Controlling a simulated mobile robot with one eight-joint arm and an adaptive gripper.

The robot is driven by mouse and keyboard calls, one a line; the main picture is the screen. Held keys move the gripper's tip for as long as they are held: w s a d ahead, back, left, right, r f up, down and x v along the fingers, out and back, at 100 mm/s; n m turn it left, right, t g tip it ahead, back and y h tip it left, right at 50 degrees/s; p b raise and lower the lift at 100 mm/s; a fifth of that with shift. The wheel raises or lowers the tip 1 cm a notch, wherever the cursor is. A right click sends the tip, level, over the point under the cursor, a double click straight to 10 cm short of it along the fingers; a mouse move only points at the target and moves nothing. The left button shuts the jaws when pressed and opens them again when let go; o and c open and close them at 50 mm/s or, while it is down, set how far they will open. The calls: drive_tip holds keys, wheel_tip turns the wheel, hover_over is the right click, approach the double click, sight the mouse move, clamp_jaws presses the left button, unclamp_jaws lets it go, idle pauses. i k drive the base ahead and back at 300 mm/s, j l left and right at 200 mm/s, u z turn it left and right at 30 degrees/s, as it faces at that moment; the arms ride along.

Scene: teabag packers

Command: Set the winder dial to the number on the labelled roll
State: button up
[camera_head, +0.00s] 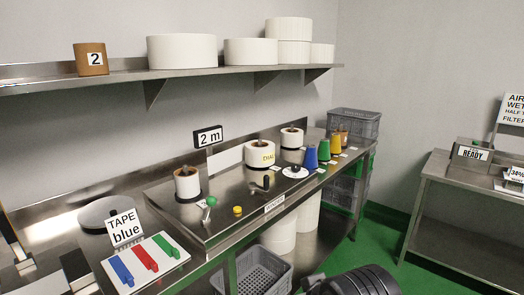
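A white round dial (295,172) with a dark centre knob lies on the steel bench; its markings and setting are too small to read. A white roll (258,152) just behind it carries a yellow label (268,158) that seems to read "DIAL"; I cannot make out a number on it. A brown piece (83,69) on the wall shelf bears a white label with "2". A dark sign (208,137) behind the bench reads "2 m".
White rolls (187,186) stand on the bench. A crank (261,187), yellow button (238,210), green-knobbed lever (210,203) and coloured spools (324,150) are near the dial. A "TAPE blue" sign (123,228) stands front left. A side table (440,182) is at right; green floor between.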

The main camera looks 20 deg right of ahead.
sight(296, 168)
drive_tip(key=i+l+u, duration=0.2)
drive_tip(key=l, duration=0.45)
drive_tip(key=i+l+u, duration=0.2)
drive_tip(key=l, duration=0.5)
drive_tip(key=i+l+u, duration=0.2)
drive_tip(key=l, duration=0.5)
drive_tip(key=i+l+u, duration=0.2)
drive_tip(key=l, duration=0.55)
drive_tip(key=l+u, duration=0.2)
drive_tip(key=l, duration=0.55)
